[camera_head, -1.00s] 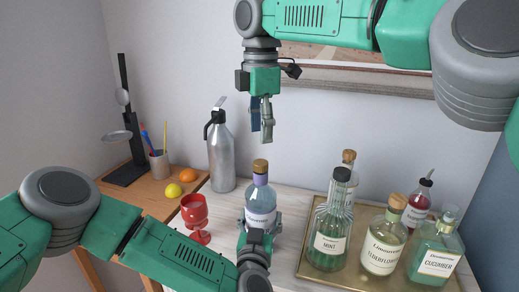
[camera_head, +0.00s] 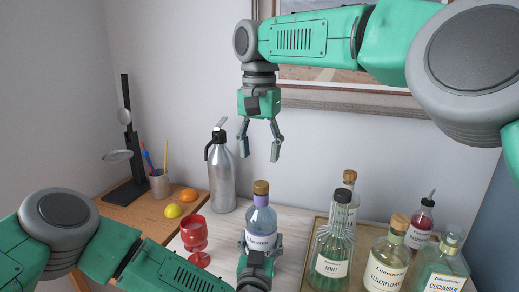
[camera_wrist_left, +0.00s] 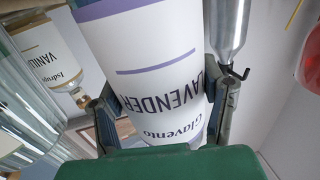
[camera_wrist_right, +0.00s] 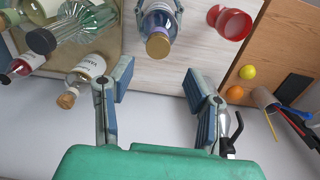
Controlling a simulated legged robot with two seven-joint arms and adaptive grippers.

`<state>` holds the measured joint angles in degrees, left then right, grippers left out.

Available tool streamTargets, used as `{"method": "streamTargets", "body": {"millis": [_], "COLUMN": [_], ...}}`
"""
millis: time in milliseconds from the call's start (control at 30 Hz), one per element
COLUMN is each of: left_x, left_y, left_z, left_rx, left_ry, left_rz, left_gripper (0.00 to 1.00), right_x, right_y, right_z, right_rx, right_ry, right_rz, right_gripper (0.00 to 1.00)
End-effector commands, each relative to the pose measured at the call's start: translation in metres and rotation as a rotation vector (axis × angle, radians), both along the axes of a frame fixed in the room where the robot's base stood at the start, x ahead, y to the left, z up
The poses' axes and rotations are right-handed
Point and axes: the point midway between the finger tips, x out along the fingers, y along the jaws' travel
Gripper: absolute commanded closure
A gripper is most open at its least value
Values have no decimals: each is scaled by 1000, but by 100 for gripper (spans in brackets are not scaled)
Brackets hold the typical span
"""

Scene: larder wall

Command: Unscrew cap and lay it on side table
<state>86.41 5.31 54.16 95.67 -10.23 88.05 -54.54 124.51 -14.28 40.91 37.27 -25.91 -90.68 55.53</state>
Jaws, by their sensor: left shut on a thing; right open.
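The lavender bottle (camera_head: 261,222) stands upright on the pale table with its brown cap (camera_head: 261,187) on top. My left gripper (camera_head: 258,250) is shut on this bottle low down; the left wrist view shows its fingers on both sides of the white lavender label (camera_wrist_left: 150,60). My right gripper (camera_head: 261,150) is open and empty above the bottle, apart from the cap. In the right wrist view the cap (camera_wrist_right: 158,45) shows beyond and between the spread fingers (camera_wrist_right: 158,105). The wooden side table (camera_head: 135,210) is at the left.
A tray (camera_head: 312,255) with several bottles stands at the right. A red goblet (camera_head: 195,236) and a silver flask (camera_head: 222,180) stand left of the lavender bottle. A lemon (camera_head: 172,211), an orange (camera_head: 188,195), a pencil cup (camera_head: 159,186) and a black stand (camera_head: 133,150) occupy the side table.

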Motion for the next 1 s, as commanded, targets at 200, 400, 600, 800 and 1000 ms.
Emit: {"method": "streamTargets", "body": {"millis": [200, 400, 600, 800, 1000], "left_x": [-1, -1, -1, -1, -1], "left_y": [0, 0, 0, 0, 0], "left_z": [-2, -2, -3, -3, -3], "left_rx": [1, 1, 1, 1, 1], "left_ry": [5, 5, 6, 6, 6], "left_rz": [-1, -1, -1, 0, -1], "left_gripper": [100, 100, 100, 100, 100], "right_x": [1, 1, 1, 1, 1], "right_y": [1, 1, 1, 0, 0], "right_z": [1, 2, -7, -38, -65], "right_rx": [-5, -4, -5, -6, -5], "right_ry": [-8, -11, -9, -7, -8], "right_rz": [-449, -688, -754, -752, -752], "right_gripper": [55, 55, 55, 55, 55]}}
